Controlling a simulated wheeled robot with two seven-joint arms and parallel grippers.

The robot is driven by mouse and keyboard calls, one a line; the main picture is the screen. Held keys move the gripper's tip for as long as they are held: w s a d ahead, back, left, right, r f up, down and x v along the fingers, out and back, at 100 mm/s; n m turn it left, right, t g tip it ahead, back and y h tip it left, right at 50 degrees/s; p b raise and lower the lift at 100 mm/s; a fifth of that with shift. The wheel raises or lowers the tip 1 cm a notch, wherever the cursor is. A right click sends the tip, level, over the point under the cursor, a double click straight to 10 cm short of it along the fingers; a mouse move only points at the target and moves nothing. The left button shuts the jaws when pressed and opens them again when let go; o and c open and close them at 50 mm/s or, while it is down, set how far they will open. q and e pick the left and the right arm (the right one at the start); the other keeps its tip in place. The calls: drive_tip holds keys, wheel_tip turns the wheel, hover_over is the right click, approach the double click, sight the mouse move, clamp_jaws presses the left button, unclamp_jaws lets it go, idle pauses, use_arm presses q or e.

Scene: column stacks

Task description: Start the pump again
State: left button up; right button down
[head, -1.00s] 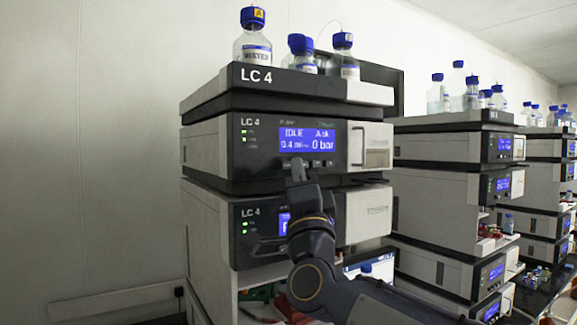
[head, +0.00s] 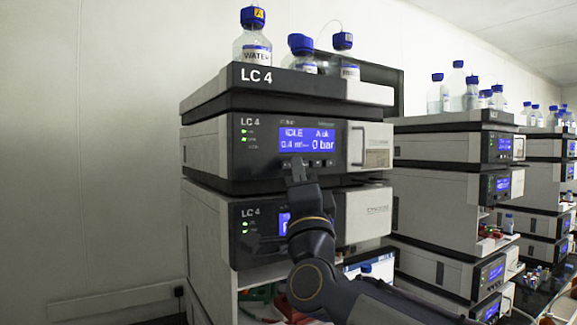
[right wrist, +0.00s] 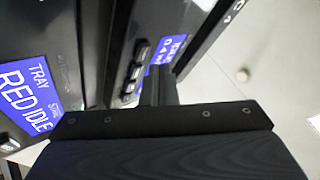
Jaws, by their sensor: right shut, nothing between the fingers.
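The LC 4 pump module (head: 250,150) is the upper unit of the nearest stack in the head view. Its blue display (head: 307,141) reads IDLE, 0.4 ml/min and 0 bar. A row of small dark buttons (head: 318,163) sits under the display, and the buttons also show in the right wrist view (right wrist: 137,70). My right gripper (head: 295,162) is shut and empty, its fingertips at the left end of the button row and hiding part of it. In the right wrist view the fingers (right wrist: 158,85) point at the panel beside the buttons. I cannot tell whether they touch. My left gripper is not in view.
Below the pump is another LC 4 module (head: 250,225); its display in the right wrist view (right wrist: 27,92) reads TRAY RED IDLE. Solvent bottles (head: 252,40) stand on top of the stack. More stacks (head: 440,190) stand to the right. The left wall side is clear.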

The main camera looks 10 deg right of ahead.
drive_tip(key=shift+w, duration=0.15)
idle(0.3)
drive_tip(key=shift+w+a, duration=0.15)
drive_tip(key=shift+w, duration=0.1)
drive_tip(key=shift+w+a, duration=0.15)
drive_tip(key=shift+w, duration=0.2)
idle(0.6)
idle(0.3)
drive_tip(key=shift+s+d+b, duration=0.3)
drive_tip(key=shift+s+b, duration=0.4)
drive_tip(key=shift+s, duration=0.1)
drive_tip(key=s, duration=0.1)
drive_tip(key=s+d+b, duration=0.1)
drive_tip(key=s, duration=0.1)
drive_tip(key=s+b, duration=0.1)
drive_tip(key=shift+s+d, duration=0.35)
